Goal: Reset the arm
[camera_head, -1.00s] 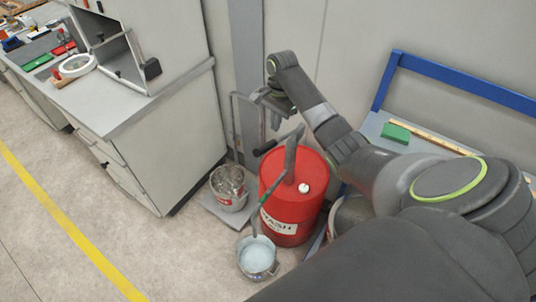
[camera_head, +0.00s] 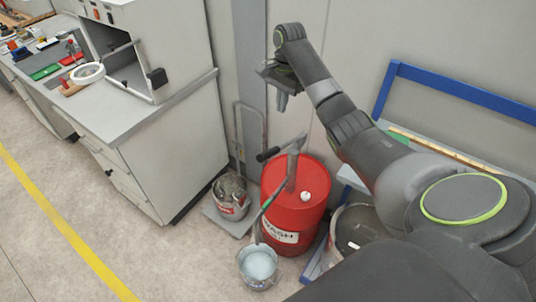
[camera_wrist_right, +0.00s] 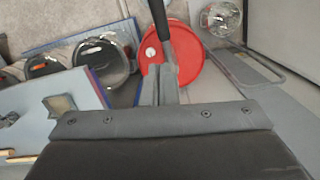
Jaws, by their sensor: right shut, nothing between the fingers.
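My right arm comes in from the right in the head view and reaches up above the red wash drum (camera_head: 309,190). My right gripper (camera_head: 283,101) hangs from its end, empty, above the drum's pump handle (camera_head: 282,148) and apart from it. In the right wrist view the gripper's fingertips (camera_wrist_right: 159,72) are together, with the drum (camera_wrist_right: 188,66) and the dark pump handle (camera_wrist_right: 159,18) beyond them. My left gripper is not in view.
A metal bucket of pale liquid (camera_head: 258,264) stands before the drum, and another bucket (camera_head: 231,198) sits on a grey cart (camera_head: 212,212). A grey cabinet bench (camera_head: 165,165) is at left. A blue-framed table (camera_head: 465,92) is at right. The floor between the yellow line and buckets is clear.

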